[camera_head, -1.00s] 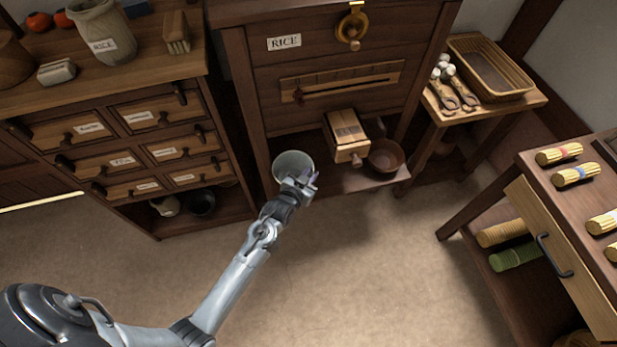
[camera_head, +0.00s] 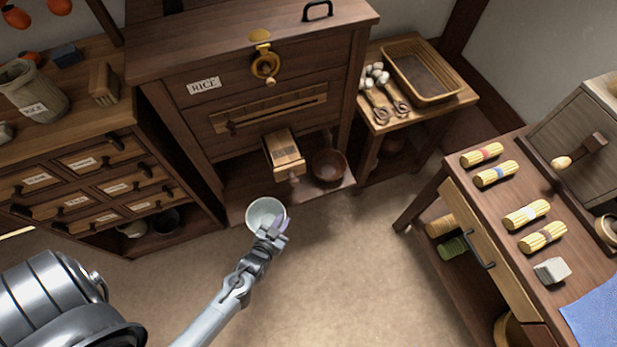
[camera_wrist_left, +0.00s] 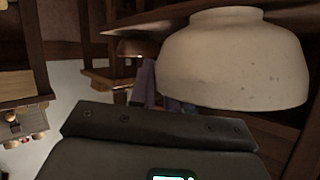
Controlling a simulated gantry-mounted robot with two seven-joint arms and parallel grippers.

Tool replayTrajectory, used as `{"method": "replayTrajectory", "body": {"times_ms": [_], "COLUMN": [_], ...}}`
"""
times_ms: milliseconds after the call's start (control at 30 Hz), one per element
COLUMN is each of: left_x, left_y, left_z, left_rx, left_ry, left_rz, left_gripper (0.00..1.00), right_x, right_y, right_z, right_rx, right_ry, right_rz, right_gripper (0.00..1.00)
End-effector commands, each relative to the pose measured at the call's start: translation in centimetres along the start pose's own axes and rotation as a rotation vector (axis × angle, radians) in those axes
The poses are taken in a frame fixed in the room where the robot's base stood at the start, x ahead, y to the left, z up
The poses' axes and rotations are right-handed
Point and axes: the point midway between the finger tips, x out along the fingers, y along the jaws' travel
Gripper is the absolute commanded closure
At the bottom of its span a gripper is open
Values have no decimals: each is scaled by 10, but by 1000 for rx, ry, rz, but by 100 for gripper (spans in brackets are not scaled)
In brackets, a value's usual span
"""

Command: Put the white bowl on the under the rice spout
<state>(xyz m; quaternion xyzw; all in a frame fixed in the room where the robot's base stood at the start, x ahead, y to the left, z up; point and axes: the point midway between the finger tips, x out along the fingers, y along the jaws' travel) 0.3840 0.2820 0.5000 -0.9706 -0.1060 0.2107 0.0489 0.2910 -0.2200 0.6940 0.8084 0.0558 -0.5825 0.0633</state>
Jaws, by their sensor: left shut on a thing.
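My left gripper (camera_head: 272,229) is shut on the white bowl (camera_head: 262,212), holding it at its near right rim. The bowl appears just in front of the rice cabinet's low shelf; its exact height is hard to tell. In the left wrist view the bowl (camera_wrist_left: 232,60) fills the upper right, beside the purplish fingers (camera_wrist_left: 160,92). The rice spout (camera_head: 284,155) is a wooden box jutting from the cabinet (camera_head: 222,110) labelled RICE, to the right of and beyond the bowl. My right gripper is in no view.
A brown bowl (camera_head: 328,166) stands on the low shelf (camera_head: 240,210), right of the spout. A side table with a basket (camera_head: 425,98) and spoons is at the right. A workbench (camera_head: 480,215) with several yellow bundles is further right. Open floor lies in front.

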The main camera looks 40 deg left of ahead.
Motion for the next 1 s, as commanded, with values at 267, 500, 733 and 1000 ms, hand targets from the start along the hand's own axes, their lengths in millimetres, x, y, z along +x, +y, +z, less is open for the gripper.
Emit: {"method": "replayTrajectory", "body": {"times_ms": [267,500,733,1000], "left_x": [54,101,119,142], "left_y": [-3,-7,-9,-10], "left_z": [-16,-38,-50,-56], "left_rx": [-1,-1,0,-1], "left_ry": [11,8,5,7], "left_rz": [-4,-4,-3,-3], "left_gripper": [100,100,100,100], "right_x": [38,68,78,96], "right_y": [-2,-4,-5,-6], "right_z": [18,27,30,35], "right_rx": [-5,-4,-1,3], "right_ry": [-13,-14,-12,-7], "right_rz": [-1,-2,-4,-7], "right_gripper": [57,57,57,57]}}
